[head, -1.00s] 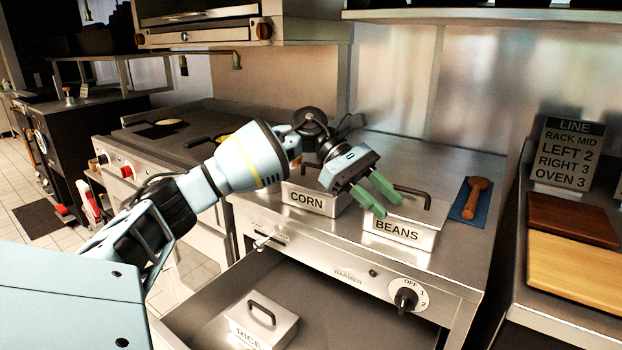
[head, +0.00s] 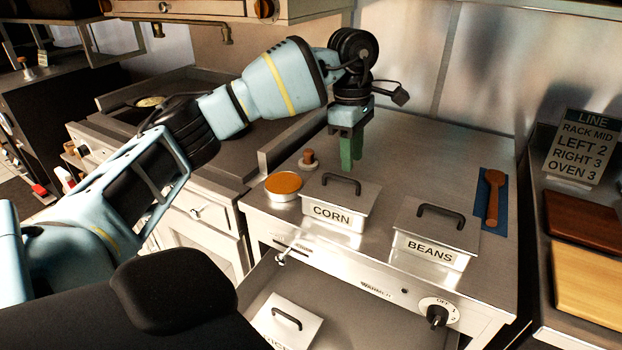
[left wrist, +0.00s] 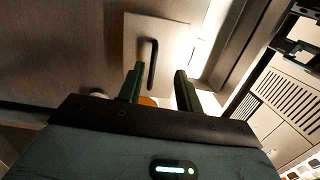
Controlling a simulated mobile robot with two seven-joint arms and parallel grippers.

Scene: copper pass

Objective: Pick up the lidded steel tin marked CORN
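The steel tin marked CORN (head: 335,213) stands on the warmer's top, with a flat lid and a black bar handle. My left gripper (head: 350,168) points down just behind and above that handle in the head view. In the left wrist view a lid with a black handle (left wrist: 153,62), apparently the CORN tin's, lies beyond the fingertips. The green fingers (left wrist: 157,80) are apart there, with nothing between them, and the handle lines up with the gap. Contact with the tin does not show. My right gripper is not in view.
A steel tin marked BEANS (head: 432,238) stands right of CORN. An orange-topped round tin (head: 284,184) and a small brown-knobbed item (head: 308,159) stand to its left. Below, an open drawer holds another lidded tin (head: 287,322). A wooden spoon (head: 493,195) lies on a blue mat.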

